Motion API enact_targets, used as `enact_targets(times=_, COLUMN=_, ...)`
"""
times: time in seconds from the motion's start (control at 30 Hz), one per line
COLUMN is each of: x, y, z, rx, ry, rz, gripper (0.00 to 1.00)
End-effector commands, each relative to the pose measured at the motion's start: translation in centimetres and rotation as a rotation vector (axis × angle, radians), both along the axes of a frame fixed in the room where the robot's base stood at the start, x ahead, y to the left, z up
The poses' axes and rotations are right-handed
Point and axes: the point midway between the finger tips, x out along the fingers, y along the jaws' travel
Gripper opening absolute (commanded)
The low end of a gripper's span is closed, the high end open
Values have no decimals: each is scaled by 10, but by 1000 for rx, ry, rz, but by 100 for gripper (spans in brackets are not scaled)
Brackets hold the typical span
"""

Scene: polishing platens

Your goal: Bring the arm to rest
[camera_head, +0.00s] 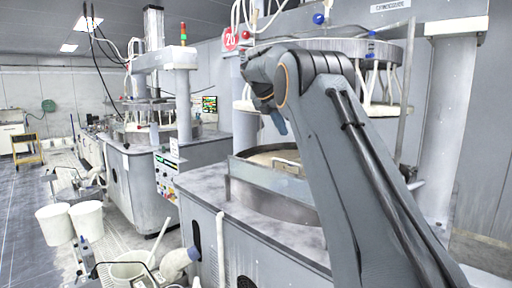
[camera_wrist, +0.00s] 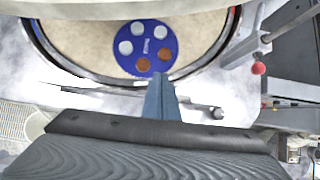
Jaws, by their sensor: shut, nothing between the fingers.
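My arm (camera_head: 345,150) rises from the lower right in the head view and bends over near the polishing machine. My gripper (camera_head: 279,124) hangs from the wrist as a small blue-grey tip, above the round platen basin (camera_head: 240,188). In the wrist view my gripper (camera_wrist: 160,80) shows its fingers together, with nothing held. Beyond the fingertips a blue disc (camera_wrist: 128,52) with several white and brown round pieces lies on the beige platen (camera_wrist: 85,40).
The machine housing (camera_head: 205,210) stands below my arm, with a grey column (camera_head: 455,120) at the right. White buckets (camera_head: 87,216) stand on the floor at left. A second machine (camera_head: 140,180) stands behind. A red knob (camera_wrist: 258,68) is right of the basin. Open floor (camera_head: 25,215) lies far left.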

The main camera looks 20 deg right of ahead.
Motion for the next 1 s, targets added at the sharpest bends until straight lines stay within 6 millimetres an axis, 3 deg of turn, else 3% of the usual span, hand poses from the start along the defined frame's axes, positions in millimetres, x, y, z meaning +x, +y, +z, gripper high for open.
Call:
enact_targets(times=0.13, x=-1, y=3, z=-3, rx=10, ry=-7, rz=-8, gripper=0)
enact_targets(times=0.23, x=-6, y=12, z=-19, rx=52, ry=-31, rz=-51, gripper=0)
enact_targets(times=0.47, x=-47, y=56, z=-98, rx=267, ry=-150, rz=-312, gripper=0)
enact_targets(times=0.77, x=-149, y=118, z=-210, rx=552, ry=-272, rz=-808, gripper=0)
enact_targets(times=1.0, x=-262, y=159, z=-294, rx=707, ry=-344, rz=-1285, gripper=0)
